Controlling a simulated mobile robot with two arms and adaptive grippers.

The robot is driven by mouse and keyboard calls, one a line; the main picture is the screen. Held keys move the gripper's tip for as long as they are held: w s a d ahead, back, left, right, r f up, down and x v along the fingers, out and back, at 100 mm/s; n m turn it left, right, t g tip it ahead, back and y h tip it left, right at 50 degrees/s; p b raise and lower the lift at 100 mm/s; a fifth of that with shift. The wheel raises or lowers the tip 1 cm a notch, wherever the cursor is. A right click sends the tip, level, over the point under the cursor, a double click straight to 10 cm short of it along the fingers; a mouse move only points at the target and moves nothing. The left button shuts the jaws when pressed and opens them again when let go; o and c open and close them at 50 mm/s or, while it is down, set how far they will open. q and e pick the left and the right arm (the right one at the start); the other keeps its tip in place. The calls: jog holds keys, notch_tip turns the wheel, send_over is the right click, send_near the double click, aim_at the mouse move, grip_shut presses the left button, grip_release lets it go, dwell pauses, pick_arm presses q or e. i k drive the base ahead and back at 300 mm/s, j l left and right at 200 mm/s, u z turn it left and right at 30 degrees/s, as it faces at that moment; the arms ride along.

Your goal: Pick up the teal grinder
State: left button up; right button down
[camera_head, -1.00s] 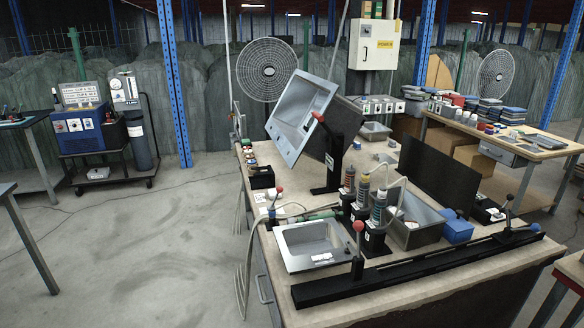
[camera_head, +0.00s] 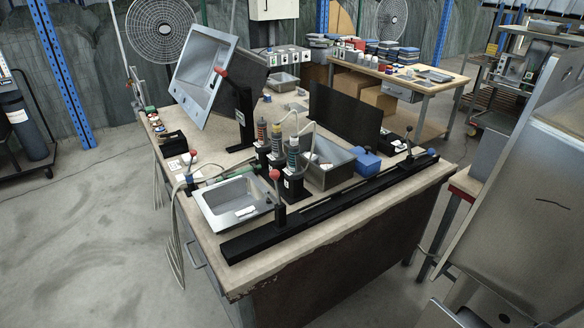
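A slim teal-green tool (camera_head: 222,175), which looks like the teal grinder, lies on the workbench (camera_head: 330,225) just behind the small steel sink (camera_head: 238,200). A pale hose runs near its left end. It is small in the view, and its details are hard to tell. Several upright bottle-like tools with coloured bands (camera_head: 293,154) stand in black holders to its right; the front one has a bluish tint. Neither of my grippers is in view.
A tilted steel sink (camera_head: 203,72) stands on a black fixture behind. A blue box (camera_head: 368,162) sits right of the tools. Large metal panels (camera_head: 530,190) stand close at right.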

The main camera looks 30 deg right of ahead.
aim_at(294, 170)
jog(key=i+j, duration=0.25)
jog(key=i, duration=0.25)
jog(key=i+j, duration=0.2)
jog(key=i, duration=0.3)
